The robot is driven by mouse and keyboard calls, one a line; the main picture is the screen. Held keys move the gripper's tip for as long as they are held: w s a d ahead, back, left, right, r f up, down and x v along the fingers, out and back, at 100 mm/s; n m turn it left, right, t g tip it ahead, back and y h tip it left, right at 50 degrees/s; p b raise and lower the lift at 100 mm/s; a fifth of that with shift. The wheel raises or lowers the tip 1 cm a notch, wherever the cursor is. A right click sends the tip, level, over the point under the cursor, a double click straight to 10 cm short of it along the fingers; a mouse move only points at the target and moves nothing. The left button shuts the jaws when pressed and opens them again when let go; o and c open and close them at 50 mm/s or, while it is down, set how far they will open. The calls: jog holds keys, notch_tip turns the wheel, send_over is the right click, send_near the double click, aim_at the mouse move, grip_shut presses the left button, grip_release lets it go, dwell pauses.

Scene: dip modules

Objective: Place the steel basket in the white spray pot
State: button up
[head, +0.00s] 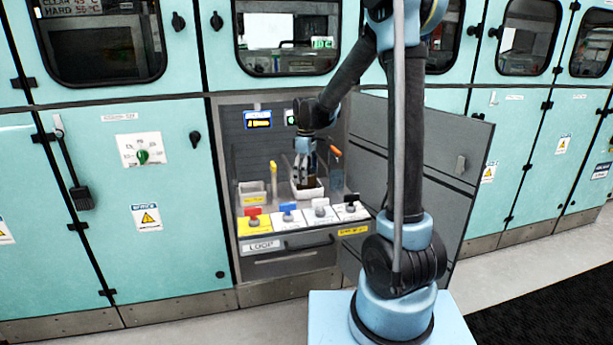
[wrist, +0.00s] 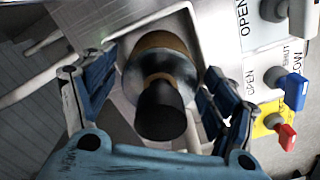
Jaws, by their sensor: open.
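The steel basket (wrist: 165,65) is a round metal piece with a brownish band and a black knob on top. In the wrist view it sits between the fingers of my gripper (wrist: 160,82), which are spread with a finger on either side. In the head view my gripper (head: 304,172) points down into the open bay, over the white spray pot (head: 308,191). A dark brownish part of the basket (head: 313,165) shows beside the fingers, just above the pot's rim. The basket's lower end is hidden, so I cannot tell how deep it sits.
A second pale pot (head: 252,193) stands to the left, with a yellow upright handle (head: 273,178) beside it. An orange-topped piece (head: 336,153) stands to the right. Several valve knobs line the front panel (head: 302,219). An open grey door (head: 430,165) flanks the bay on the right.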

jog(key=shift+r, duration=0.15)
notch_tip(320, 180, up, 11)
jog(key=shift+r, duration=0.4)
jog(key=shift+s+d+r, duration=0.1)
jog(key=shift+s+d, duration=0.1)
jog(key=shift+d, duration=0.1)
jog(key=s+d+f+m+t, duration=0.1)
jog(key=s+d+f+m, duration=0.2)
jog(key=s+d+m, duration=0.85)
jog(key=s+d+f, duration=0.3)
jog(key=s, duration=0.3)
jog(key=s+d+f+m, duration=0.1)
jog(key=s+d+f, duration=0.2)
jog(key=s, duration=0.4)
jog(key=s+d+f+m+t, duration=0.1)
jog(key=s+d+f, duration=0.2)
jog(key=s+f, duration=0.2)
jog(key=shift+s+d+f, duration=0.15)
jog(key=shift+s+d, duration=0.15)
jog(key=shift+s, duration=0.65)
